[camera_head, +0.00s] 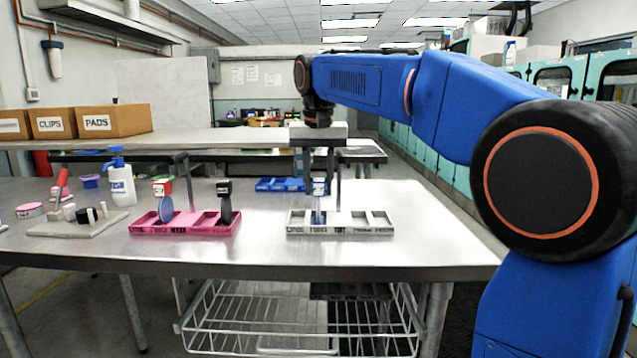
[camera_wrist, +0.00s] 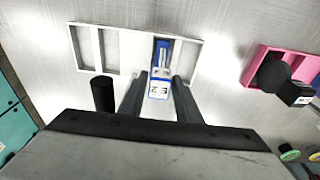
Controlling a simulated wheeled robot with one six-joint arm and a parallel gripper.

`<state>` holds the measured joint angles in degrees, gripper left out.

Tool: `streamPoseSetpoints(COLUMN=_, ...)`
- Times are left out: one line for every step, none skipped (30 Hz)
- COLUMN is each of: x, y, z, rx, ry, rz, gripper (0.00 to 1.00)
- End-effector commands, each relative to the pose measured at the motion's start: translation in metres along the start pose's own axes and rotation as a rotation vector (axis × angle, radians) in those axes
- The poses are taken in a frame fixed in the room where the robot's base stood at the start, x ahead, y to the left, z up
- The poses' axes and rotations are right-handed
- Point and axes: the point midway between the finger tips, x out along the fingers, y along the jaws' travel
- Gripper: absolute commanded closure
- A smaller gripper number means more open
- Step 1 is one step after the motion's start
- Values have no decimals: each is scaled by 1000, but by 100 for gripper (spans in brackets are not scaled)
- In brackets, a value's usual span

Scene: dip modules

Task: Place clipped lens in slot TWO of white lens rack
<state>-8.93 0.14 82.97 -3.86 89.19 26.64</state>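The white lens rack (camera_head: 352,231) stands on the metal table and shows at the top of the wrist view (camera_wrist: 131,75). A clip with a blue and white label (camera_head: 319,187) is upright over its second slot from the left, marked TWO. The blue lens (camera_head: 318,214) below the clip reaches down into that slot; its lower edge is hidden by the front wall. My gripper (camera_head: 319,180) is around the clip from above. Its fingers are on both sides of the clip (camera_wrist: 159,84) and look slightly apart from it.
A pink rack (camera_head: 181,229) to the left holds a blue lens with a red-green clip (camera_head: 162,188) and a black clipped lens (camera_head: 226,204). A blue tray (camera_head: 280,184) lies behind the white rack. A spray bottle (camera_head: 121,183) and a small fixture board (camera_head: 78,226) stand further left.

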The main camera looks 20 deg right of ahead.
Motion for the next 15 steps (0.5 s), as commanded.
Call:
streamPoseSetpoints(x=0, y=0, z=0, rx=0, ry=0, rz=0, gripper=69)
streamPoseSetpoints(x=0, y=0, z=0, rx=0, ry=0, rz=0, gripper=69)
streamPoseSetpoints(x=0, y=0, z=0, rx=0, ry=0, rz=0, gripper=69)
streamPoseSetpoints(x=0, y=0, z=0, rx=0, ry=0, rz=0, gripper=69)
streamPoseSetpoints(x=0, y=0, z=0, rx=0, ry=0, rz=0, gripper=69)
streamPoseSetpoints(x=-1, y=0, z=0, rx=0, ry=0, rz=0, gripper=69)
streamPoseSetpoints(x=-2, y=0, z=0, rx=0, ry=0, rz=0, gripper=69)
streamPoseSetpoints(x=-3, y=0, z=-1, rx=0, ry=1, rz=0, gripper=69)
streamPoseSetpoints(x=-6, y=0, z=-1, rx=0, ry=1, rz=-1, gripper=69)
streamPoseSetpoints(x=-8, y=0, z=-1, rx=0, ry=1, rz=-1, gripper=69)
streamPoseSetpoints(x=-12, y=0, z=-1, rx=0, ry=1, rz=-1, gripper=69)
streamPoseSetpoints(x=-18, y=0, z=-1, rx=0, ry=2, rz=-1, gripper=69)
streamPoseSetpoints(x=-22, y=0, z=-1, rx=0, ry=2, rz=-1, gripper=69)
streamPoseSetpoints(x=-28, y=0, z=-1, rx=0, ry=2, rz=-1, gripper=69)
streamPoseSetpoints(x=-35, y=0, z=-1, rx=0, ry=3, rz=-1, gripper=69)
